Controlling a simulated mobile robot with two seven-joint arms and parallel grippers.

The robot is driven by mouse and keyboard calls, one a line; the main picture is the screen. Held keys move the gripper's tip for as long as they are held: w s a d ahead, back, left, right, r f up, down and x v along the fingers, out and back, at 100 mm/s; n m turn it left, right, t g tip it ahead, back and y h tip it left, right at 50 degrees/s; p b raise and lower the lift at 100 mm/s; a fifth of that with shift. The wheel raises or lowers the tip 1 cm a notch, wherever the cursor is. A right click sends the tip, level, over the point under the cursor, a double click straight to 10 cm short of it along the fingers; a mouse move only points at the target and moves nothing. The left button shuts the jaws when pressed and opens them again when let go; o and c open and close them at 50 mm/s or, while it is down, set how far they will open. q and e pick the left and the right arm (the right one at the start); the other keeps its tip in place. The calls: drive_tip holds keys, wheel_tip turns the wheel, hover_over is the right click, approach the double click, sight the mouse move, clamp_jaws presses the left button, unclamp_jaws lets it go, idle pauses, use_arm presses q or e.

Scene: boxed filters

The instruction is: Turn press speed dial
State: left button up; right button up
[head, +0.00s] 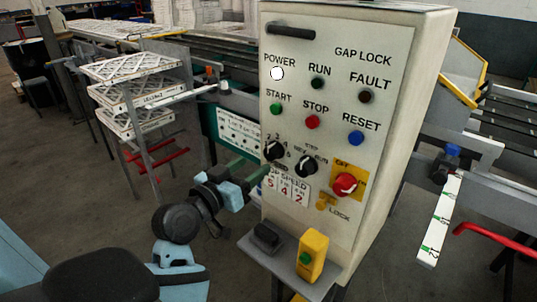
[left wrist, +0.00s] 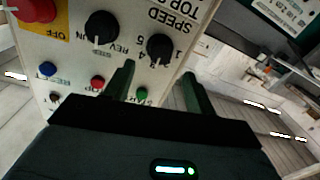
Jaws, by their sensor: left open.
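The cream control panel (head: 330,130) stands in the middle of the head view. Its black speed dial (head: 274,150) is at the left edge, below the green start button and above the speed number plate. The dial also shows in the left wrist view (left wrist: 160,47), upside down, with numbers around it. My left gripper (head: 252,168) is open and empty, close to the panel's left edge beside the dial. In the left wrist view the dial appears between the two green fingers (left wrist: 161,88), beyond their tips; no contact is visible. My right gripper is not in view.
A second black knob (head: 305,166) sits right of the speed dial. A red knob on a yellow plate (head: 345,185) is farther right. A shelf (head: 285,262) with a yellow box (head: 313,255) juts out below. A rack of boxed filters (head: 140,95) stands at left.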

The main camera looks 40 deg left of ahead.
sight(269, 154)
use_arm(q)
drive_tip(key=shift+w+d, duration=0.1)
drive_tip(key=shift+w, duration=3.45)
drive_tip(key=c, duration=0.9)
